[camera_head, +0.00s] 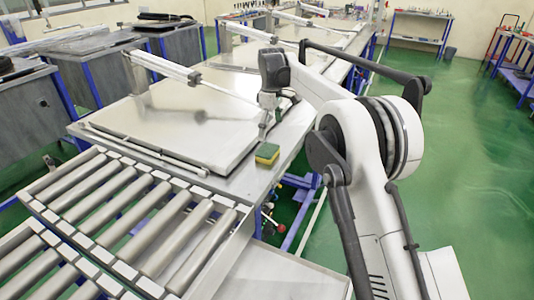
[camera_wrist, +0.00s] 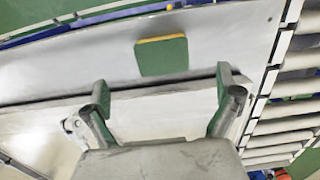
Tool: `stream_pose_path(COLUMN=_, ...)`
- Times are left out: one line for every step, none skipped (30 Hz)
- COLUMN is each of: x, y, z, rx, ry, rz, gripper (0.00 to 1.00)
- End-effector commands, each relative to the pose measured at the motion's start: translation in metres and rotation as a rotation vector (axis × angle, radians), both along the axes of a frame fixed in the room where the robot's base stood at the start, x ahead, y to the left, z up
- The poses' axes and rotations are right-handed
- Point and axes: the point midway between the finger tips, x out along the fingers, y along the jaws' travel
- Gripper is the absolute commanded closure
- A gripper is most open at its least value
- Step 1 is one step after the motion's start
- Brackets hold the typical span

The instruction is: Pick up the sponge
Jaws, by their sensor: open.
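The sponge (camera_head: 267,154), green with a yellow side, lies on the metal table edge (camera_head: 290,130) near the end of the rollers. In the wrist view the sponge (camera_wrist: 161,56) shows its green face with a thin yellow strip along the top, beyond the fingertips. My gripper (camera_head: 264,130) is just behind the sponge in the head view. In the wrist view my gripper (camera_wrist: 160,90) is open and empty, with its two fingers spread wide apart. The sponge lies ahead of the gap between them and does not touch either finger.
A roller conveyor (camera_head: 130,205) stands at the lower left, and its rollers show at the right of the wrist view. A large flat metal lid (camera_head: 165,125) with a pneumatic cylinder (camera_head: 160,67) lies beside the sponge. Green floor (camera_head: 460,150) is open at the right.

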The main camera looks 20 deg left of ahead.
Motion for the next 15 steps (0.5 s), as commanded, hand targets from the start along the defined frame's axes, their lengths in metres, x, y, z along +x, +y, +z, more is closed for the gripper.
stream_pose_path(x=0.000, y=0.000, z=-0.010, rx=0.000, ry=0.000, rz=0.000, gripper=0.02)
stream_pose_path(x=0.000, y=0.000, z=-0.015, rx=0.000, ry=0.000, rz=0.000, gripper=0.02)
stream_pose_path(x=0.000, y=0.000, z=-0.021, rx=0.000, ry=0.000, rz=0.000, gripper=0.02)
stream_pose_path(x=0.000, y=0.000, z=-0.026, rx=0.000, ry=0.000, rz=0.000, gripper=0.02)
stream_pose_path(x=0.000, y=0.000, z=-0.030, rx=0.000, ry=0.000, rz=0.000, gripper=0.02)
stream_pose_path(x=0.000, y=0.000, z=-0.035, rx=0.000, ry=0.000, rz=0.000, gripper=0.02)
stream_pose_path(x=0.000, y=0.000, z=-0.038, rx=0.000, ry=0.000, rz=0.000, gripper=0.02)
stream_pose_path(x=0.000, y=0.000, z=-0.040, rx=0.000, ry=0.000, rz=0.000, gripper=0.02)
stream_pose_path(x=0.000, y=0.000, z=-0.043, rx=0.000, ry=0.000, rz=-0.001, gripper=0.02)
stream_pose_path(x=0.000, y=0.000, z=-0.044, rx=0.000, ry=0.000, rz=-0.001, gripper=0.02)
stream_pose_path(x=0.000, y=0.000, z=-0.045, rx=0.000, ry=0.000, rz=-0.001, gripper=0.02)
stream_pose_path(x=0.000, y=0.000, z=-0.047, rx=0.000, ry=0.000, rz=-0.001, gripper=0.02)
stream_pose_path(x=0.000, y=0.001, z=-0.049, rx=0.000, ry=0.000, rz=0.000, gripper=0.02)
stream_pose_path(x=0.000, y=0.001, z=-0.051, rx=0.000, ry=0.000, rz=0.000, gripper=0.02)
stream_pose_path(x=-0.001, y=0.002, z=-0.055, rx=0.000, ry=0.000, rz=0.000, gripper=0.02)
